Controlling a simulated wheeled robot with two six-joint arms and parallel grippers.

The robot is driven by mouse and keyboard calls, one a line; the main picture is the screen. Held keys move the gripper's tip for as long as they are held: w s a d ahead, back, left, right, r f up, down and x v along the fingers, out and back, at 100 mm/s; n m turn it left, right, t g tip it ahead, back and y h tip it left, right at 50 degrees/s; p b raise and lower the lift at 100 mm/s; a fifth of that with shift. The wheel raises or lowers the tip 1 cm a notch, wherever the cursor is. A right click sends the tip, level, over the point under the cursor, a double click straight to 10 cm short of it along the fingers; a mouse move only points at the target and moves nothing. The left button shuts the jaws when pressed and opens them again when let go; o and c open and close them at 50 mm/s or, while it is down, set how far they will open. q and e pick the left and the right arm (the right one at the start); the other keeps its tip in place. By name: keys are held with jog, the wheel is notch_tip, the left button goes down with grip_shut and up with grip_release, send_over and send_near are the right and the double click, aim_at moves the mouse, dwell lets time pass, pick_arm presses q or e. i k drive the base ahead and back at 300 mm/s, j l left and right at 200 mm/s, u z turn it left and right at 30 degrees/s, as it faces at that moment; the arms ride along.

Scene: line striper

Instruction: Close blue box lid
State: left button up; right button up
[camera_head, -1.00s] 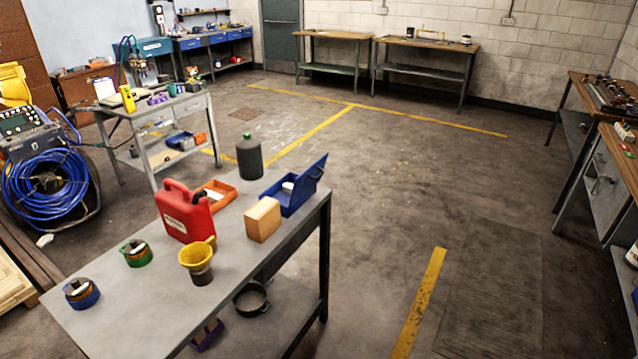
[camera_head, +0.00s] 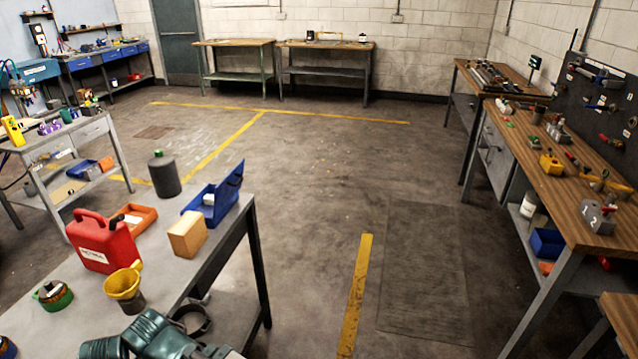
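The blue box (camera_head: 205,208) stands open near the far right corner of the grey metal table. Its blue lid (camera_head: 232,184) is raised and tilted up on the box's right side. A small white item (camera_head: 209,199) shows inside the box. Part of one of my arms, dark green, enters at the bottom left edge, over the near part of the table. No gripper fingers show, and nothing of mine touches the box.
A wooden block (camera_head: 187,236) stands close in front of the box. An orange tray (camera_head: 136,218), a red jerry can (camera_head: 102,243), a dark bottle (camera_head: 163,176) and a yellow funnel (camera_head: 123,284) share the table (camera_head: 178,275). The floor right of the table is open up to a workbench (camera_head: 560,190).

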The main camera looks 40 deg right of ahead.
aim_at(226, 189)
jog(key=z, duration=0.85)
